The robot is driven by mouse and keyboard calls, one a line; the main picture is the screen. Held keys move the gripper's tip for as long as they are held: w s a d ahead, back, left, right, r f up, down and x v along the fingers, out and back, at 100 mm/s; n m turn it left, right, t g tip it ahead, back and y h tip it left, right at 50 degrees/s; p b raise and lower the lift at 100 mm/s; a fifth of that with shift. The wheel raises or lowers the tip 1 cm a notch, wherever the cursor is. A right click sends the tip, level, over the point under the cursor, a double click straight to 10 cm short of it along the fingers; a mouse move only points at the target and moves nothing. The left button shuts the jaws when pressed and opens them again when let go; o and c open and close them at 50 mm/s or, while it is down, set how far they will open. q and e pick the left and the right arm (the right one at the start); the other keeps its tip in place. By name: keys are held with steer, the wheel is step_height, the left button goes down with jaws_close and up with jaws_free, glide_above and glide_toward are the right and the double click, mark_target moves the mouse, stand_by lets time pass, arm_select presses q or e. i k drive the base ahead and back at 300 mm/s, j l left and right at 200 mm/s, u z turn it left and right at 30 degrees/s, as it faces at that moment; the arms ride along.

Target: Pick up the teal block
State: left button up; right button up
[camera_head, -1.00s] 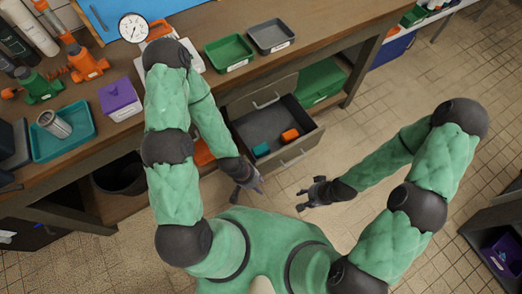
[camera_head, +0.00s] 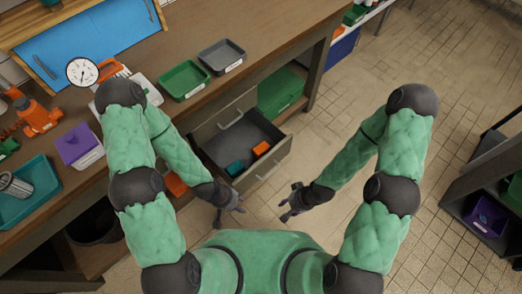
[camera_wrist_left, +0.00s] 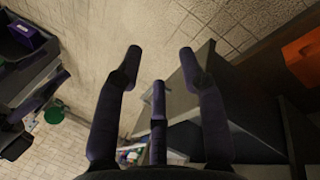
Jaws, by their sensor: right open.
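The teal block (camera_head: 235,168) lies inside an open grey drawer (camera_head: 222,148) under the workbench, near the drawer's front left corner. My left gripper (camera_head: 230,206) is open and empty, just in front of the drawer and apart from the block. In the left wrist view its fingers (camera_wrist_left: 160,58) are spread with nothing between them. The drawer's edge (camera_wrist_left: 178,92) shows behind and right of the fingers; I cannot make out the teal block there. My right gripper (camera_head: 291,204) is open and empty, over the floor to the right of my left gripper.
An orange block (camera_head: 261,148) lies in the drawer to the right of the teal one. A green tray (camera_head: 185,81) and a grey tray (camera_head: 222,57) stand on the bench above. A dark shelf with a purple bin (camera_head: 487,217) stands far right. The floor between is clear.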

mark_target(235, 169)
steer(key=k+u, duration=0.15)
steer(key=u, duration=0.3)
steer(key=k+u, duration=0.15)
steer(key=u, duration=0.3)
steer(key=k+u, duration=0.2)
steer(key=u, duration=0.25)
